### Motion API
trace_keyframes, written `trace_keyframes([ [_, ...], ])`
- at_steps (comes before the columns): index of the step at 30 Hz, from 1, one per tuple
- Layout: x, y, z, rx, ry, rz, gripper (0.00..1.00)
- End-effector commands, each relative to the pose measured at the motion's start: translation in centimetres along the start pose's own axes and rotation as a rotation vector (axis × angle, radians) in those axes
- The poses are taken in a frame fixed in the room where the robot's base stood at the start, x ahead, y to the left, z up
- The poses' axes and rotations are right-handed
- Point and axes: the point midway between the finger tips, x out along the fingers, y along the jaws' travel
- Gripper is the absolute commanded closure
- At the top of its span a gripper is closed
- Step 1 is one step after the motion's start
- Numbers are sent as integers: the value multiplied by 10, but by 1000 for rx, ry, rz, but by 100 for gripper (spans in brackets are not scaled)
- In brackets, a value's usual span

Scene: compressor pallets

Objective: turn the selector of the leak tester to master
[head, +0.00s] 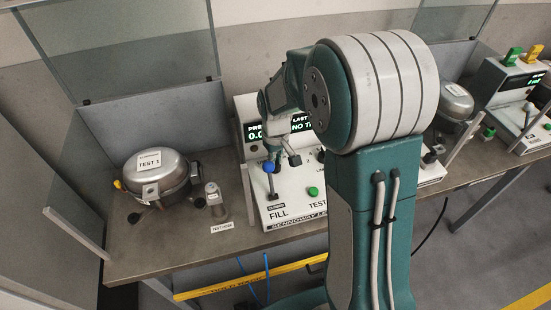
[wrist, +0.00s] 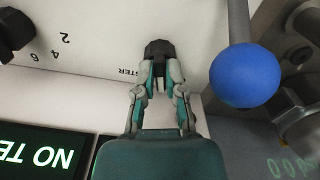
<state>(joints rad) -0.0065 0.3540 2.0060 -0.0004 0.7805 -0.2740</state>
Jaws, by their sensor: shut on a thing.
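The leak tester (head: 290,207) is a white box on the bench with a lit display, a FILL label and a green button (head: 313,191). In the wrist view its black selector knob (wrist: 158,50) sits between my fingertips. My gripper (wrist: 158,72) is shut on this knob. Part of a word, "STER", is printed beside it; the rest is hidden. In the head view my gripper (head: 274,152) is small, just behind the blue ball lever (head: 268,168), and its hold is not clear there. The knob's pointing direction cannot be made out.
The blue ball (wrist: 245,76) stands close beside my fingers. Another black knob (wrist: 14,30) with numbers is on the other side. A compressor (head: 160,180) labelled TEST 1 stands on the bench at left. A second tester (head: 510,85) is at far right.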

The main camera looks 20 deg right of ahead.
Motion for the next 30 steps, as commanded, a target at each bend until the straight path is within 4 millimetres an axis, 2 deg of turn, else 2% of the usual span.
trace_keyframes([
  [18, 2, -4, 0, 562, -5, -1, 100],
  [30, 2, -5, 0, 776, -6, -1, 100],
])
